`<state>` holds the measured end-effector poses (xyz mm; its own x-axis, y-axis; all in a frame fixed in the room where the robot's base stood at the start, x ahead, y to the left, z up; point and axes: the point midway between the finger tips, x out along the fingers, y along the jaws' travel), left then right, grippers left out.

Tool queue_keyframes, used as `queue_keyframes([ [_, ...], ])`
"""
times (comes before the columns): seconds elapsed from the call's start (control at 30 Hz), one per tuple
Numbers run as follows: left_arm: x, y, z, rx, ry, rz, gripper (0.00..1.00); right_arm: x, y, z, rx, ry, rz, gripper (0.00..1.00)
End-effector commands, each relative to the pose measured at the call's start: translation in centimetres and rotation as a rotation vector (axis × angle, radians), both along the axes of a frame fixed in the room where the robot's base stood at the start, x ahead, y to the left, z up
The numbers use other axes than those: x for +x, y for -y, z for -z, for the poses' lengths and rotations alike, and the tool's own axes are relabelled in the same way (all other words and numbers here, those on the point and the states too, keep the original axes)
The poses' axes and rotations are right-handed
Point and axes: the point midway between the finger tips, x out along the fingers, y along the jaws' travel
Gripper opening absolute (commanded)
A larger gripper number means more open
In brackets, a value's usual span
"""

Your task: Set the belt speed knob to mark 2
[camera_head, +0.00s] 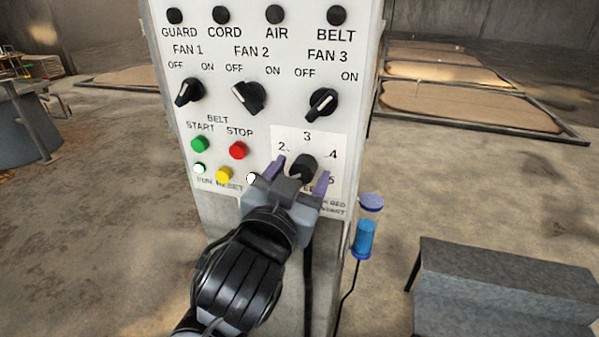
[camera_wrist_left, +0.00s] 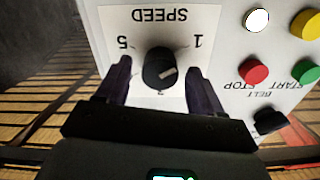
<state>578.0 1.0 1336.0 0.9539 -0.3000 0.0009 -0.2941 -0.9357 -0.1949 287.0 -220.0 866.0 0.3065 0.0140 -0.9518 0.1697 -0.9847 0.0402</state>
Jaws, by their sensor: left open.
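The belt speed knob (camera_head: 303,165) is a black round knob on the lower right of the white panel. It also shows in the left wrist view (camera_wrist_left: 157,66), upside down, between marks 5 and 1. Its white pointer line lies on the lower right of its face there, on the side of mark 1; the exact mark is unclear. Mark 2 (camera_head: 282,147) shows in the head view; in the wrist view it seems hidden behind a finger. My left gripper (camera_head: 298,174) is open, with its purple fingers (camera_wrist_left: 160,82) on either side of the knob and visible gaps.
The control panel (camera_head: 265,120) carries three fan knobs and, left of the speed knob, a red stop button (camera_head: 238,150), green start button (camera_head: 200,145) and yellow button (camera_head: 223,175). A blue cylinder (camera_head: 364,238) is beside the panel. A grey step-like block (camera_head: 505,290) stands lower right.

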Motion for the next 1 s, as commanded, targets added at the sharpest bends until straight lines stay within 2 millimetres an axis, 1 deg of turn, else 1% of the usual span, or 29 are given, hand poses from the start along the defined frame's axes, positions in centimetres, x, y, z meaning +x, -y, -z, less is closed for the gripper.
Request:
queue_keyframes([
  [0.33, 0.35, 0.12, 0.04, 0.0, -0.001, 0.001, 0.67, 0.01, -0.11, -0.03, 0.004, -0.001, 0.004, 0.4],
  [0.37, 0.34, 0.12, 0.04, 0.0, -0.001, 0.001, 0.66, 0.01, -0.11, -0.03, 0.005, -0.001, 0.004, 0.4],
  [0.7, 0.33, 0.12, 0.04, 0.0, -0.001, 0.001, 0.14, 0.03, -0.26, -0.03, 0.011, -0.001, 0.008, 0.4],
  [0.73, 0.33, 0.12, 0.04, 0.0, -0.001, 0.001, 0.12, 0.03, -0.26, -0.03, 0.011, -0.001, 0.008, 0.4],
  [1.0, 0.32, 0.11, 0.02, 0.031, 0.009, 0.0, 0.12, 0.03, -0.24, -0.09, 0.011, -0.001, 0.007, 0.4],
])
